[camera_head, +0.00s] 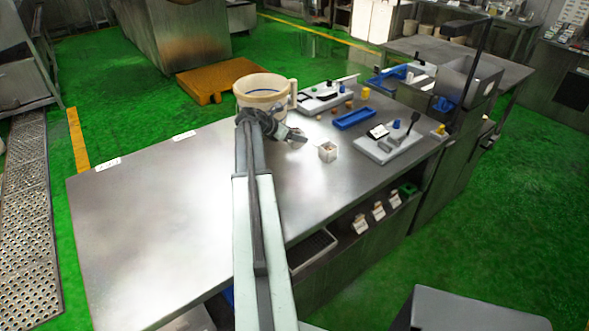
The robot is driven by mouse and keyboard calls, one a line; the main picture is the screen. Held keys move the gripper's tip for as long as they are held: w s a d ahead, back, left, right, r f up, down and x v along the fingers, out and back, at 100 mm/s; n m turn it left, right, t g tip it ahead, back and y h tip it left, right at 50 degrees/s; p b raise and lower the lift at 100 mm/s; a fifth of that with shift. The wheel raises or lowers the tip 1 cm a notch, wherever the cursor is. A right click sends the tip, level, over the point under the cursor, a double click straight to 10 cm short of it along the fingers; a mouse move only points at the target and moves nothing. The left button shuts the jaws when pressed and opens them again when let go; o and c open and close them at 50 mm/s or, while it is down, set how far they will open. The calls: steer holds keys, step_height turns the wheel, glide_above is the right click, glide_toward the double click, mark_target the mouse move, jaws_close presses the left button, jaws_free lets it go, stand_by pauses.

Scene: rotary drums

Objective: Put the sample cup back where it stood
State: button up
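A small, pale, box-like cup (328,152) stands upright on the steel table (150,230), to the right of my gripper; it may be the sample cup. My gripper (300,137) is low over the table, at the end of my arm, and its tip points right. A small gap shows between the tip and the pale cup. The fingers are too small and dark to tell whether they are open or shut, or whether they hold anything. A large cream jug (292,94) with a handle stands just behind my gripper, its lower part partly hidden by my wrist.
Two light boards (322,98) (392,149) with small tools and a blue tray (354,119) lie at the table's right end. A dark post (478,60) rises there. White labels (108,164) lie along the far-left edge. The table's left half is otherwise clear.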

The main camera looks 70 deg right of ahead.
steer(key=s+a, duration=0.1)
steer(key=a, duration=0.2)
steer(key=s+a, duration=0.1)
steer(key=a, duration=0.3)
steer(key=s+a+f+b, duration=0.1)
steer(key=s+a, duration=0.1)
steer(key=a, duration=0.2)
steer(key=shift+a, duration=0.15)
step_height(320, 180, down, 4)
steer(key=b, duration=0.4)
steer(key=shift+r+p, duration=0.2)
steer(key=shift+p, duration=0.1)
steer(key=shift+f, duration=0.2)
steer(key=o, duration=1.7)
steer(key=shift+r, duration=0.1)
steer(key=shift+r, duration=0.1)
steer(key=p+v, duration=0.7)
steer(key=v, duration=0.5)
steer(key=shift+a, duration=0.1)
